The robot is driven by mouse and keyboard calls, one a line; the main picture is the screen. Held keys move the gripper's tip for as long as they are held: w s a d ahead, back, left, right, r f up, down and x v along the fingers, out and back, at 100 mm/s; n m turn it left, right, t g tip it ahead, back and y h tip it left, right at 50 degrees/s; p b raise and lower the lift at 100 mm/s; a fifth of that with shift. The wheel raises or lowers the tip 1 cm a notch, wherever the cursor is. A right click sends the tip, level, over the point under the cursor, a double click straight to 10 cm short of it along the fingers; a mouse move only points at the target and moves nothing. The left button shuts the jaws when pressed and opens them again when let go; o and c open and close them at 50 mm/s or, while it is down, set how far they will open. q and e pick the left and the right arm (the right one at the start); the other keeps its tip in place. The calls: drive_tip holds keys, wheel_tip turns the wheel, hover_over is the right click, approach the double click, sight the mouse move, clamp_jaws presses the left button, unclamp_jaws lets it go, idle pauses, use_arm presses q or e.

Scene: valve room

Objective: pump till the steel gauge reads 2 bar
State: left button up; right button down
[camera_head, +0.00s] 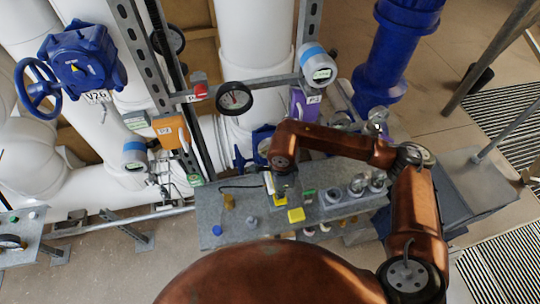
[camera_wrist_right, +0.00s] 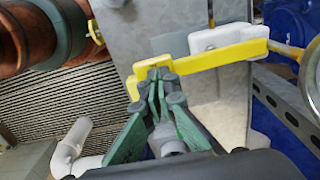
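A yellow lever (camera_wrist_right: 225,57) crosses the right wrist view and is fixed to a white block (camera_wrist_right: 216,37). My right gripper (camera_wrist_right: 160,80) has its green fingers close together at the lever's left end, with the yellow bar at the tips. In the head view my right gripper (camera_head: 284,188) hangs over the grey bench, with yellow parts (camera_head: 296,215) beside it. Round silvery gauges (camera_head: 359,185) stand at the bench's right; their readings are too small to make out. I cannot tell which is the steel gauge. My left gripper is not in view.
A grey bench (camera_head: 212,212) carries small fittings. Behind it are a black-rimmed dial (camera_head: 234,98), blue-banded transmitters (camera_head: 318,68), white pipes (camera_head: 255,40) and a blue valve (camera_head: 82,62). A grey box (camera_head: 478,188) stands to the right. Floor shows at lower left.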

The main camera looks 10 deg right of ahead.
drive_tip(key=shift+f, duration=0.55)
drive_tip(key=shift+r+p, duration=0.9)
drive_tip(key=shift+r, duration=1.85)
drive_tip(key=shift+f, duration=0.15)
drive_tip(key=shift+f+b, duration=2.35)
drive_tip(key=shift+f, duration=0.25)
drive_tip(key=shift+w+r+p, duration=0.1)
drive_tip(key=shift+r+p, duration=0.9)
drive_tip(key=shift+r, duration=1.7)
drive_tip(key=shift+f, duration=0.15)
